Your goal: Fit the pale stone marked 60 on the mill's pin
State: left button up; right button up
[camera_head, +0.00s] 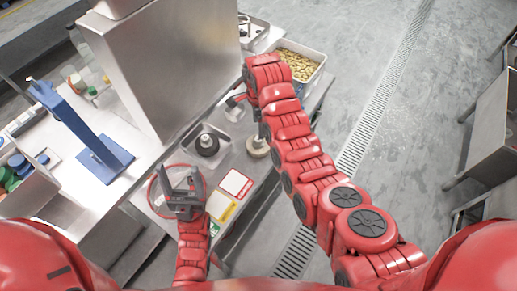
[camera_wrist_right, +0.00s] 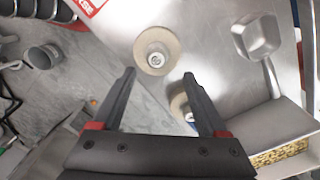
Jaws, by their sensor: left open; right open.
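A pale round stone (camera_wrist_right: 157,50) with a metal centre lies on the steel surface in the right wrist view, just beyond my right gripper's fingertips. A second pale stone (camera_wrist_right: 180,104) is partly hidden behind the right-hand finger. One pale stone (camera_head: 257,148) shows beside my right arm in the head view. I cannot read a 60 on any of them. A dark round piece with a pale top (camera_head: 207,144) sits in a shallow steel tray; I cannot tell whether it is the mill. My right gripper (camera_wrist_right: 159,75) is open and empty. My left gripper (camera_head: 182,182) is open and empty, over a red ring.
A bin of beans (camera_head: 298,64) stands beyond my right arm. A steel scoop (camera_wrist_right: 257,37) lies near the stones. A blue stand (camera_head: 104,158) and a tall steel box (camera_head: 180,60) are at left.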

aim_at(258, 139)
jog(key=shift+f+p, duration=0.65)
jog(key=shift+f, duration=0.5)
jog(key=f+p, duration=0.2)
jog(key=f, duration=0.1)
jog(key=shift+s+f+p, duration=0.2)
jog(key=shift+s+p, duration=0.15)
jog(key=shift+f, duration=1)
grip_shut()
